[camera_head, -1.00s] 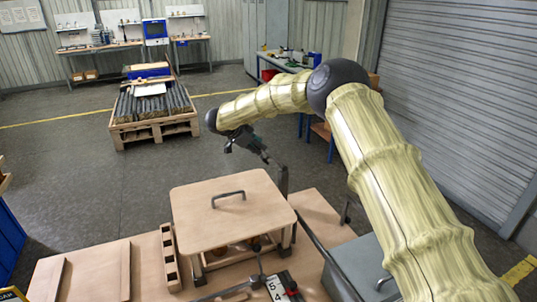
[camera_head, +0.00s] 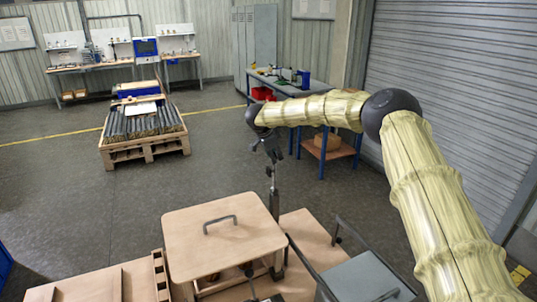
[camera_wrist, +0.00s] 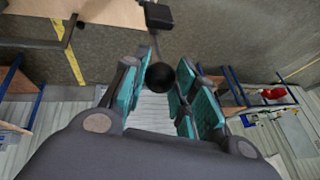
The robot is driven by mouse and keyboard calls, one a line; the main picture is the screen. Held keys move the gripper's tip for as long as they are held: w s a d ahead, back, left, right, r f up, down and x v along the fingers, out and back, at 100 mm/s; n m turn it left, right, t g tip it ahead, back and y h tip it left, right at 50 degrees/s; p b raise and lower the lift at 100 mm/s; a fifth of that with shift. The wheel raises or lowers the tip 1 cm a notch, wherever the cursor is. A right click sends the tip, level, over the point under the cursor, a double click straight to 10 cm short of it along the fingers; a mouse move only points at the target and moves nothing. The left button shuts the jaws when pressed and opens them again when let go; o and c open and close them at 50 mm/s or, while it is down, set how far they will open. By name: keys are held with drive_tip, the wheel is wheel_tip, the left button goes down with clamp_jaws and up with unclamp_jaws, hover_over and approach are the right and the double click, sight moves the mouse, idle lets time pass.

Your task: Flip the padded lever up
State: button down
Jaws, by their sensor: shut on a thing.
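An upright dark lever (camera_head: 274,204) stands at the back right corner of the wooden bench fixture in the head view, with a thicker dark lower part and a thin upper rod. In the wrist view its black ball end (camera_wrist: 160,76) sits between my fingers, and a rod runs from it to a black block (camera_wrist: 158,15). I cannot tell which part is the padding. My gripper (camera_head: 270,160) is at the lever's top, pointing down. The contact faces are partly hidden.
A wooden lid (camera_head: 225,240) with a dark handle lies left of the lever. Grey floor between is open.

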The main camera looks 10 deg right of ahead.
drive_tip(key=shift+w+d+r+y, duration=0.1)
drive_tip(key=shift+d+r+y, duration=0.05)
drive_tip(key=shift+d, duration=0.3)
drive_tip(key=shift+w+d+r+y, duration=0.1)
drive_tip(key=shift+d+r+y, duration=0.05)
drive_tip(key=shift+d, duration=0.4)
drive_tip(key=c, duration=1.4)
unclamp_jaws()
drive_tip(key=shift+d, duration=0.1)
drive_tip(key=o, duration=0.3)
drive_tip(key=shift+s+d+f, duration=0.1)
drive_tip(key=shift+d, duration=0.25)
drive_tip(key=shift+a+f, duration=0.1)
drive_tip(key=shift+a, duration=0.35)
drive_tip(key=d+v, duration=0.1)
drive_tip(key=v, duration=1)
drive_tip(key=shift+r, duration=0.4)
